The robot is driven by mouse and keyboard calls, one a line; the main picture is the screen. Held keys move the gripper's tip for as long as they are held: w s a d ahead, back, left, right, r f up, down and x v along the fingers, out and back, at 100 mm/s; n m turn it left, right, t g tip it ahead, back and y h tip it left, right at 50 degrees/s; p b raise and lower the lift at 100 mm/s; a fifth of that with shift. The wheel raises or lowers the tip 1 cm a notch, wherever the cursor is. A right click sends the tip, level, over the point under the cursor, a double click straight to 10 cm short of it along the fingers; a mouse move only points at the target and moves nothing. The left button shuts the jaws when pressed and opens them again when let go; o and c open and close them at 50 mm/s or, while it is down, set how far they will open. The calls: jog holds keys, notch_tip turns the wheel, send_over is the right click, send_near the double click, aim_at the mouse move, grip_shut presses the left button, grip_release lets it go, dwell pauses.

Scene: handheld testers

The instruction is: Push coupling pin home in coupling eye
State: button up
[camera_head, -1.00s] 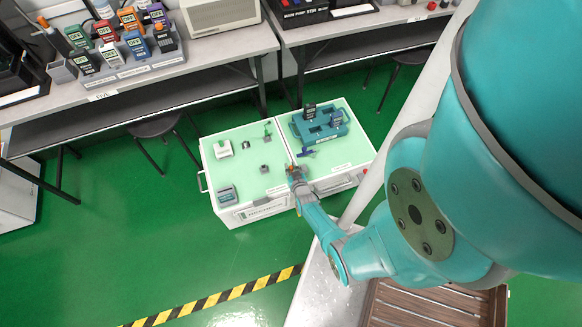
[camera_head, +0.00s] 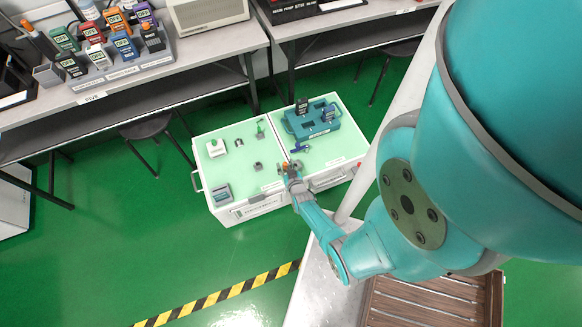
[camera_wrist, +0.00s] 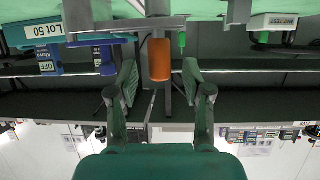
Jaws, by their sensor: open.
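The coupling pin, seen as an orange cylinder (camera_wrist: 159,60), stands between the fingers of my gripper in the wrist view, where the scene appears upside down. Its orange top also shows in the head view (camera_head: 285,166) at the tabletop's front edge. A grey part (camera_wrist: 158,23) adjoins its far end, probably the coupling eye; I cannot tell how deep the pin sits. My gripper (camera_wrist: 158,84) is open, with one finger on each side of the pin and gaps visible between. In the head view my gripper (camera_head: 289,170) hides most of the eye.
A teal case (camera_head: 311,120) and a blue tool (camera_head: 300,148) lie behind my gripper. A grey block (camera_head: 258,166), a green-handled part (camera_head: 260,129) and a grey device (camera_head: 221,193) stand to the left. The pale green top (camera_head: 232,170) has free room between them.

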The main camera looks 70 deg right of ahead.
jog(key=v, duration=1)
jog(key=shift+s+a+r, duration=0.2)
jog(key=shift+a, duration=0.1)
jog(key=s+a+r+n+t+y, duration=0.2)
jog(key=a+r+n, duration=0.1)
jog(key=a+r, duration=0.55)
jog(key=s+a+r+n+t+y, duration=0.2)
jog(key=s+a+r+t+y, duration=0.1)
jog(key=a+r, duration=0.6)
jog(key=s+a+r+n+y, duration=0.1)
jog(key=a+r+n+y, duration=0.1)
jog(key=r, duration=0.6)
jog(key=s+a+r+n+t+y, duration=0.1)
jog(key=a+r, duration=0.3)
jog(key=r, duration=0.4)
jog(key=s+a+r+n+y, duration=0.2)
jog(key=s+a+r, duration=0.1)
jog(key=r, duration=0.5)
jog(key=shift+s+a+r+n+t+y, duration=0.2)
jog(key=shift+a+n+t+y, duration=0.15)
jog(key=shift+a, duration=0.2)
